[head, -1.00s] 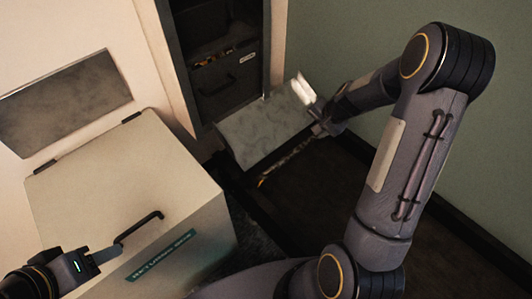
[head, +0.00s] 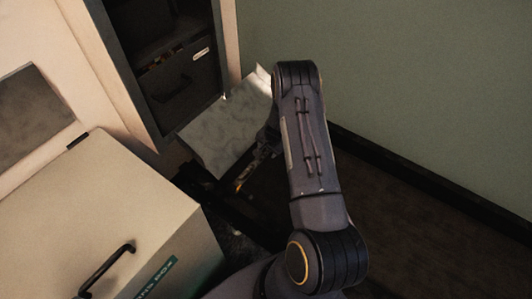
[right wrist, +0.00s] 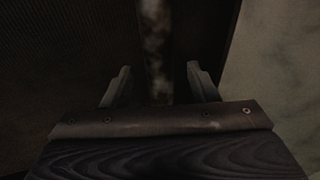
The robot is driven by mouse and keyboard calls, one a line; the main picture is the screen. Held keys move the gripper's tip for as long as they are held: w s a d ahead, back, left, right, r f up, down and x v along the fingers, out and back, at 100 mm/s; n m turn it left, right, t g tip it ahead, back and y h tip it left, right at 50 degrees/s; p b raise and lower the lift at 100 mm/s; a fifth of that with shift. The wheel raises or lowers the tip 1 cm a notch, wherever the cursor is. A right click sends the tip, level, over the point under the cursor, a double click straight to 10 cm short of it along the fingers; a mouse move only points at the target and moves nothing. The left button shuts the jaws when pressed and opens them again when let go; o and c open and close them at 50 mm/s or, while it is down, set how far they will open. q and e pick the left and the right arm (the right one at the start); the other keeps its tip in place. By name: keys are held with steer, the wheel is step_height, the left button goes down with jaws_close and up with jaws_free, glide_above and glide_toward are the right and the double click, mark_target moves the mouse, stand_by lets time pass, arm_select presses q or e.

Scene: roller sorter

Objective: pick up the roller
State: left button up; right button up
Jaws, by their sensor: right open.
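The roller (right wrist: 157,45) is a mottled grey-brown bar in the right wrist view, running down the middle of the picture. A short part of the roller (head: 245,175) also shows in the head view, below the pale slab's lower edge. My right gripper (right wrist: 159,68) is open, with one finger to each side of the roller and a gap on both sides. How deep the roller lies between the fingers I cannot tell. In the head view the right gripper (head: 266,147) is mostly hidden behind my forearm. My left gripper is out of view.
A pale marbled slab (head: 222,128) slopes below a dark cabinet with a labelled drawer (head: 185,85). A cream returns box (head: 110,215) with a black handle stands at left. A green wall (head: 420,90) bounds the right side, with dark floor (head: 390,200) below.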

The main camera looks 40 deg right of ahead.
steer(key=shift+w+f, duration=0.1)
steer(key=shift+f, duration=0.2)
jaws_close()
steer(key=shift+r, duration=0.1)
step_height(320, 180, up, 10)
steer(key=p, duration=0.3)
step_height(320, 180, up, 4)
steer(key=r+p, duration=0.1)
steer(key=p, duration=0.2)
glide_above(267, 150)
steer(key=shift+d+f, duration=0.1)
steer(key=shift+f, duration=0.15)
stand_by(0.3)
